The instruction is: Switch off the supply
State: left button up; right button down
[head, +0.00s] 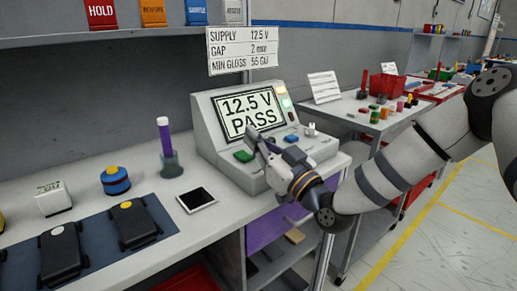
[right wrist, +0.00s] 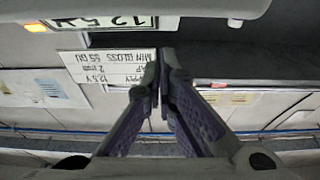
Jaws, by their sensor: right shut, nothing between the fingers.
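The supply unit (head: 215,128) is a pale grey sloped console on the bench. Its screen (head: 252,114) reads "12.5 V PASS", and part of it shows upside down in the right wrist view (right wrist: 100,21). A green button (head: 243,156) is on its lower front; a small red part (head: 291,116) and a pale switch-like part (head: 311,129) are at its right. My right gripper (head: 256,142) is shut and empty in front of the console, just right of the green button; contact cannot be told. Its fingertips meet in the right wrist view (right wrist: 162,65). My left gripper is out of view.
A sign (head: 242,50) hangs above the console. A tablet (head: 197,199), a purple-topped tool in a holder (head: 168,150), a blue knob-like part (head: 115,180) and black modules (head: 134,223) lie to the left. Another table (head: 345,107) stands at right, beyond a gap.

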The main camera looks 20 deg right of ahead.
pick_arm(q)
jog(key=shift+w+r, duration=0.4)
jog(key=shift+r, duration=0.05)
pick_arm(e)
jog(key=v, duration=0.9)
jog(key=shift+s+d, duration=0.2)
jog(key=shift+s, duration=0.05)
